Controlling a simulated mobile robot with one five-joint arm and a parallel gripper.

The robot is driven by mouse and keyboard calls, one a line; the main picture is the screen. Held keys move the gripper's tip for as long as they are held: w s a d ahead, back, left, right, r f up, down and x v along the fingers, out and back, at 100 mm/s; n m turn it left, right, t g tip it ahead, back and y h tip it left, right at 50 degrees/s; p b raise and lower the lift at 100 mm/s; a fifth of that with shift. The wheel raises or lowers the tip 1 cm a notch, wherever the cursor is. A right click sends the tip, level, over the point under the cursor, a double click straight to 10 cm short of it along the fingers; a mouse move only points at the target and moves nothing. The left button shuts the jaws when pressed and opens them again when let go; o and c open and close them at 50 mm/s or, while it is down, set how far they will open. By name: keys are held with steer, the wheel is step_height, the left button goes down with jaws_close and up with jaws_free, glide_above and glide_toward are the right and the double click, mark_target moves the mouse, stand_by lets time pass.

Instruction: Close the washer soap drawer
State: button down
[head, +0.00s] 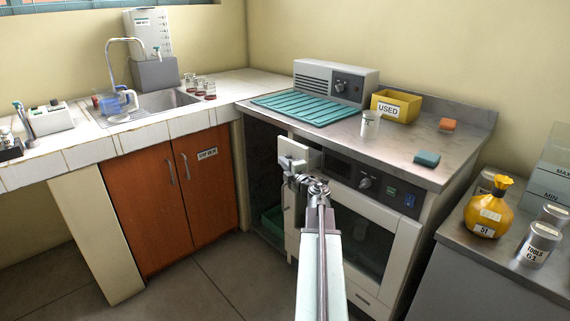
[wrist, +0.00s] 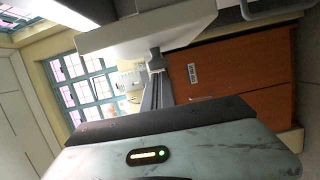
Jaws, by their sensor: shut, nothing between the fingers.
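The washer (head: 365,240) is a white front-loading machine with a dark glass door, under the steel counter. Its soap drawer (head: 293,150) is a white block sticking out from the upper left of the control panel, so it stands open. In the wrist view a broad white panel (wrist: 150,27), seemingly the drawer front, fills the top. My gripper (head: 291,181) is shut and empty, just below and in front of the drawer front. In the wrist view its narrow grey fingers (wrist: 155,62) reach up to the panel's lower edge. I cannot tell whether they touch it.
The counter above holds a teal mat (head: 305,109), a yellow bin (head: 396,106), a beaker (head: 371,124) and sponges (head: 427,159). An orange cabinet (head: 170,200) stands left. A side bench (head: 480,250) with a yellow flask (head: 489,212) is right. The floor at left is clear.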

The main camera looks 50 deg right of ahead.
mark_target(300, 155)
steer(key=d, duration=0.7)
steer(key=shift+s+d, duration=0.2)
steer(key=shift+d, duration=0.05)
steer(key=shift+s+d, duration=0.15)
steer(key=shift+d, duration=0.1)
steer(key=shift+r, duration=0.1)
steer(key=s+a, duration=0.8)
steer(key=shift+s, duration=0.3)
steer(key=shift+a, duration=0.1)
